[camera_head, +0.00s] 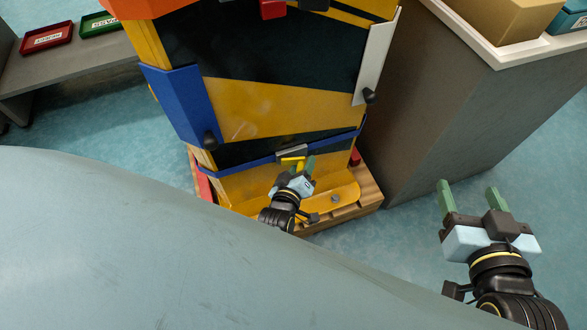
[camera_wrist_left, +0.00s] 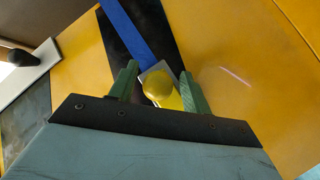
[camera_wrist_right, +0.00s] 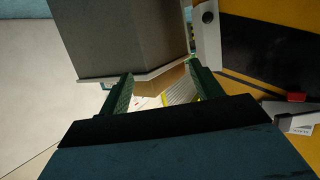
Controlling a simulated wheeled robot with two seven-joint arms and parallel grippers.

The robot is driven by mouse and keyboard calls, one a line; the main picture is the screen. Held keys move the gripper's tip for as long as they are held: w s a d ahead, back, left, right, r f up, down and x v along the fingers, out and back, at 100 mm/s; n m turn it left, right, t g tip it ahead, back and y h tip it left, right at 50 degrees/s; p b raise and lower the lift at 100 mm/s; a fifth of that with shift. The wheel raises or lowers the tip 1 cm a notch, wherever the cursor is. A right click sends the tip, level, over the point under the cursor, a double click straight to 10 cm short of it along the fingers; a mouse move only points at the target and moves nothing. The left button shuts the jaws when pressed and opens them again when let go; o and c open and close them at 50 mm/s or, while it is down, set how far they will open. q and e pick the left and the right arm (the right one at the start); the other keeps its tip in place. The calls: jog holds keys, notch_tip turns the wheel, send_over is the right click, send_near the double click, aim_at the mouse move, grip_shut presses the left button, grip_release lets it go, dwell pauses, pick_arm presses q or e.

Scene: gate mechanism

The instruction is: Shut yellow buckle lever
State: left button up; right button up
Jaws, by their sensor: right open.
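The yellow buckle lever (camera_head: 292,160) sits on a grey metal buckle plate (camera_head: 291,152) on the blue strap (camera_head: 245,165) across the front of the gate. In the left wrist view, the lever's rounded yellow end (camera_wrist_left: 158,87) shows between the green fingertips of my left gripper (camera_wrist_left: 160,80). A gap shows at the left finger, and the right finger is very close to the lever; contact is unclear. In the head view, my left gripper (camera_head: 297,172) is just below the lever. My right gripper (camera_head: 467,193) is open and empty, right of the gate.
The yellow-and-black gate (camera_head: 265,110) stands on a wooden base (camera_head: 365,188). It has a blue side flap (camera_head: 180,100) and a white side flap (camera_head: 376,55) with dark knobs. A grey cabinet (camera_head: 430,115) stands close on the right. Red (camera_head: 47,38) and green (camera_head: 98,22) trays lie far left.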

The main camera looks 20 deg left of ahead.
pick_arm(q)
jog(key=p+v, duration=0.5)
jog(key=v, duration=0.8)
pick_arm(e)
jog(key=s+d+f+g+h, duration=0.1)
jog(key=s+d+f+g, duration=0.2)
jog(key=s+f+g, duration=0.2)
jog(key=s+d+f+g+h, duration=0.2)
jog(key=s+f+g, duration=0.3)
jog(key=f, duration=0.3)
jog(key=shift+s+d+f+m+g, duration=0.3)
jog(key=shift+s+d+f+m, duration=0.1)
jog(key=shift+s+d, duration=0.5)
pick_arm(q)
jog(key=shift+r, duration=0.1)
